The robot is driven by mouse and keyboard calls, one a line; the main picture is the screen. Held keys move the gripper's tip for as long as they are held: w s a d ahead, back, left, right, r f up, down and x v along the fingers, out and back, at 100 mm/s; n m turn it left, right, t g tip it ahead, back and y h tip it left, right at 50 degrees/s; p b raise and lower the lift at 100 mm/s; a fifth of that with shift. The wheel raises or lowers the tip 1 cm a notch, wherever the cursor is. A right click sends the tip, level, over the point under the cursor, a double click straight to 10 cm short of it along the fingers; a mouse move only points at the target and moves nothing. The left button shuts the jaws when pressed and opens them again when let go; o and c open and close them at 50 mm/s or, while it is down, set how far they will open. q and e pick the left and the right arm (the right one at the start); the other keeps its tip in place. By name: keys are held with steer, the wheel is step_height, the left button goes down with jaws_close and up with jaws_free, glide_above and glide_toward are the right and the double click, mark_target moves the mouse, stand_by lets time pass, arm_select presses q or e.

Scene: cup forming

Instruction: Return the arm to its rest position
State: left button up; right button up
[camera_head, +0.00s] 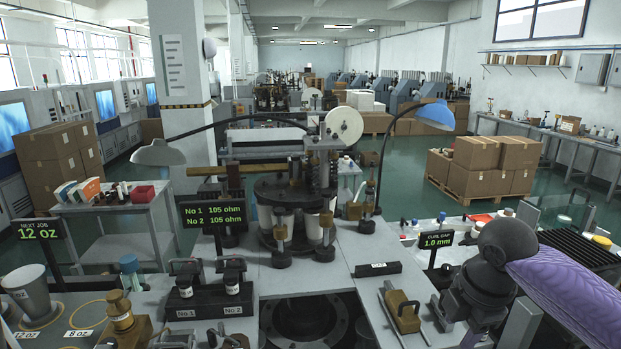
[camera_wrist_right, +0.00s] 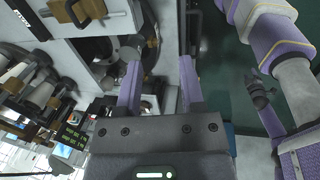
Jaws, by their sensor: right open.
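My right arm (camera_head: 570,285), purple with a grey joint, comes in from the right edge of the head view, over the right end of the bench. Its gripper is not clearly seen there. In the right wrist view my right gripper (camera_wrist_right: 160,85) has its two purple fingers apart, with nothing between them. The fingers point toward the bench and a round dark opening (camera_wrist_right: 132,48). My left gripper is not seen in the head view. A purple and white arm link (camera_wrist_right: 275,40) of mine shows at the right of the wrist view.
The forming machine (camera_head: 295,200) stands mid-bench behind a dark round opening (camera_head: 305,318). A brass-topped block (camera_head: 403,312) lies between rods near my right arm. A black rack (camera_head: 208,300) holds small jars. A grey cup (camera_head: 30,295) stands at the left. Lamps arch over the machine.

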steer(key=s+a+f+m+y, duration=0.2)
steer(key=s+a+f+m, duration=0.3)
steer(key=s+a+f, duration=0.7)
steer(key=s+d+f+m+t+h, duration=0.1)
steer(key=s+d+f+m, duration=0.1)
steer(key=s+m, duration=0.45)
steer(key=s+d+f+m+h, duration=0.1)
steer(key=s+d+f+m, duration=0.15)
steer(key=s+m, duration=0.4)
step_height(320, 180, down, 32)
steer(key=f+g+b, duration=0.1)
steer(key=b, duration=1.5)
arm_select(q)
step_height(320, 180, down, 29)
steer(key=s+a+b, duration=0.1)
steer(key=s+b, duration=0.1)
steer(key=b, duration=1.1)
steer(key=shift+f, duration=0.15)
arm_select(e)
steer(key=s+d+f, duration=0.1)
steer(key=s+f, duration=0.4)
steer(key=f, duration=0.3)
steer(key=s+d+f+g, duration=0.1)
steer(key=s+f, duration=0.4)
steer(key=f, duration=0.3)
steer(key=s+d+f+n, duration=0.1)
steer(key=s+f, duration=0.4)
steer(key=f, duration=0.4)
steer(key=shift+g+h, duration=0.3)
